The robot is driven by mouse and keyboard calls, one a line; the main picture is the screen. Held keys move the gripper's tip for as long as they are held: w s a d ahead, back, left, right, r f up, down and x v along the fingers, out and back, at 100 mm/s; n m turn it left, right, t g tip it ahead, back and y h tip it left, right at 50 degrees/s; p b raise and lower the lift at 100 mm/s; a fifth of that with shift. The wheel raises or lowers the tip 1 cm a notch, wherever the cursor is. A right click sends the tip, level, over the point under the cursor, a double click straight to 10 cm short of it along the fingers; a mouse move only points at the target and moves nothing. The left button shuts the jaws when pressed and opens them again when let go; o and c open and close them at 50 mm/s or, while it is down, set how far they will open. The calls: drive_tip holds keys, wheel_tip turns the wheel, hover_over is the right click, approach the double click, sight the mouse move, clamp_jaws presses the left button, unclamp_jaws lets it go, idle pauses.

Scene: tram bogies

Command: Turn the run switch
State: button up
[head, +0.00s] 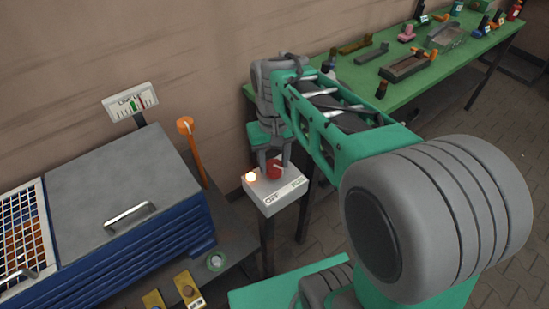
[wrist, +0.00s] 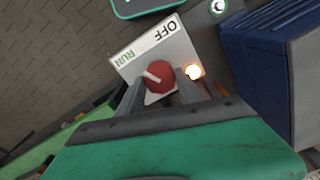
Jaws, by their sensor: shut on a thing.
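The run switch is a red round knob (head: 274,169) with a white pointer bar, on top of a pale switch box (head: 270,195) on a post. In the wrist view the knob (wrist: 162,73) sits between my two fingers, and its pointer aims toward the green RUN label (wrist: 124,58), away from the OFF label (wrist: 164,35). A lamp (wrist: 193,72) beside the knob glows; it also shows in the head view (head: 251,177). My gripper (head: 274,161) reaches down from above and is shut on the knob. The fingers partly hide the knob's sides.
A blue cabinet (head: 150,257) with a grey lid and handle stands left of the box. An orange lever (head: 194,150) and a gauge (head: 131,102) rise behind it. A green workbench (head: 345,88) with parts stands behind right. My arm covers much of the right side.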

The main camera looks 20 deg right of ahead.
sight(274, 165)
drive_tip(key=shift+n, duration=1.3)
drive_tip(key=o, duration=1.4)
drive_tip(key=shift+c, duration=0.2)
wheel_tip(274, 165, up, 8)
drive_tip(key=shift+f, duration=0.1)
